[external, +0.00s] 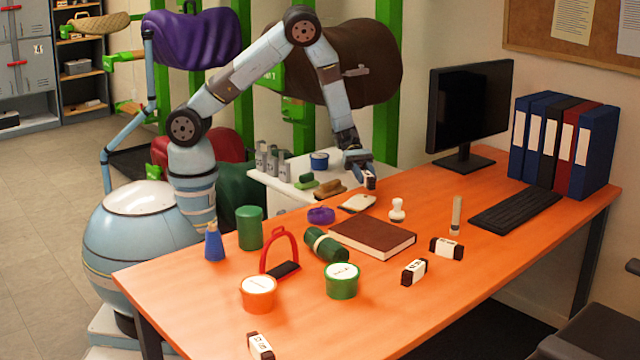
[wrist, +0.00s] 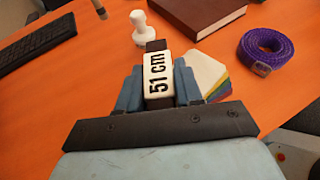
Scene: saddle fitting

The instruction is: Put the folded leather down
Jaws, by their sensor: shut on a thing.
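My gripper (external: 362,178) is at the back edge of the orange desk (external: 200,290), and it also shows in the wrist view (wrist: 160,88). It is shut on a folded leather (wrist: 157,75), a dark brown bundle with a white band reading "51 cm". The leather also shows as a small dark and white piece in the external view (external: 371,182). It appears held above the desk; its exact height is unclear. Similar banded bundles lie on the desk, at right (external: 446,248), at middle right (external: 414,271) and at the front (external: 261,346).
Near my gripper are a pale stack of cards (external: 357,203), a white stamp (external: 397,210), a purple coiled strap (external: 321,215) and a brown book (external: 372,237). A keyboard (external: 515,209) and monitor (external: 470,110) stand to the right.

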